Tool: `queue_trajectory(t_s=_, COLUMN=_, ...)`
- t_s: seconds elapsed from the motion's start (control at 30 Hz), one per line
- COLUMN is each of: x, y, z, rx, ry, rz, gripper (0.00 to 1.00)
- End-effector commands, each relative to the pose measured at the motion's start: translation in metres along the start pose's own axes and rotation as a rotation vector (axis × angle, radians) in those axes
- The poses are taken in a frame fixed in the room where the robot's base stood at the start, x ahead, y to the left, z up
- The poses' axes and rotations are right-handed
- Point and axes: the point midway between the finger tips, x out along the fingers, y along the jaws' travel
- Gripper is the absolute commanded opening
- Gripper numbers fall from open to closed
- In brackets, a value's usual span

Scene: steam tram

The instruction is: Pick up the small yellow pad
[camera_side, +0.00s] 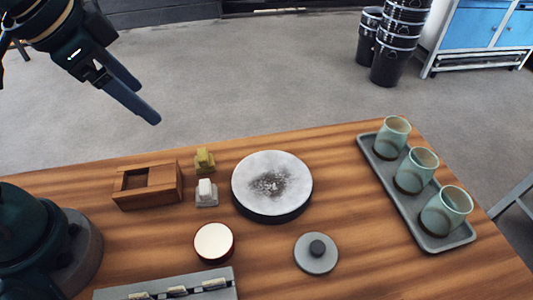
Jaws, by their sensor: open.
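A small yellow pad (204,161) is on the wooden table near its far edge, left of the round plate. It looks olive-yellow and blocky, and its exact shape is too small to tell. My gripper (146,104) is open and empty at the upper left. It hangs above and apart from the table, up and to the left of the yellow pad in the picture.
A wooden box (165,194), a small white-topped block (206,196) and a round grey-topped plate (300,172) surround the pad closely.

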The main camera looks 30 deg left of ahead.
Motion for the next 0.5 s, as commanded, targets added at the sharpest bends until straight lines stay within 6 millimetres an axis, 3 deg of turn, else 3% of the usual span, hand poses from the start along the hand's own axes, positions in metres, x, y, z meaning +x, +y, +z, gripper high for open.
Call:
queue_trajectory(t_s=0.23, x=0.048, y=-0.003, z=-0.031, rx=0.193, ry=-0.133, rz=0.078, gripper=0.85)
queue_trajectory(t_s=0.5, x=0.112, y=0.006, z=-0.035, rx=0.308, ry=-0.279, rz=0.172, gripper=0.85)
